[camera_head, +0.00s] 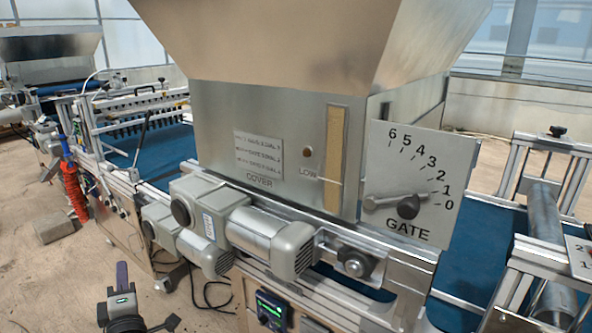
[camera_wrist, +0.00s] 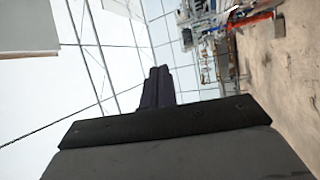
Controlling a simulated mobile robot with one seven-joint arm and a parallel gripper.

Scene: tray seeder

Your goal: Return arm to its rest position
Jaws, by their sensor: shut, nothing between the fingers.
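My gripper (camera_head: 122,268) is low at the left of the head view, with its fingers shut and pointing up. It is empty and apart from the machine, over the concrete floor. In the wrist view, the shut dark fingers (camera_wrist: 158,82) stand beyond the gripper body, with nothing between them. The seeder's gate plate (camera_head: 415,165) carries a scale from 0 to 6 and a dark knob (camera_head: 408,207). A metal lever reaches left from the knob. My gripper is well to the left of the plate and below it.
The hopper (camera_head: 310,50) and its motor housings (camera_head: 265,235) stand right of my gripper. A blue control box (camera_head: 271,311) sits on the frame below. A grey block (camera_head: 55,226) and red coiled hose (camera_head: 74,190) are at left. The floor (camera_head: 70,275) around my gripper looks mostly clear.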

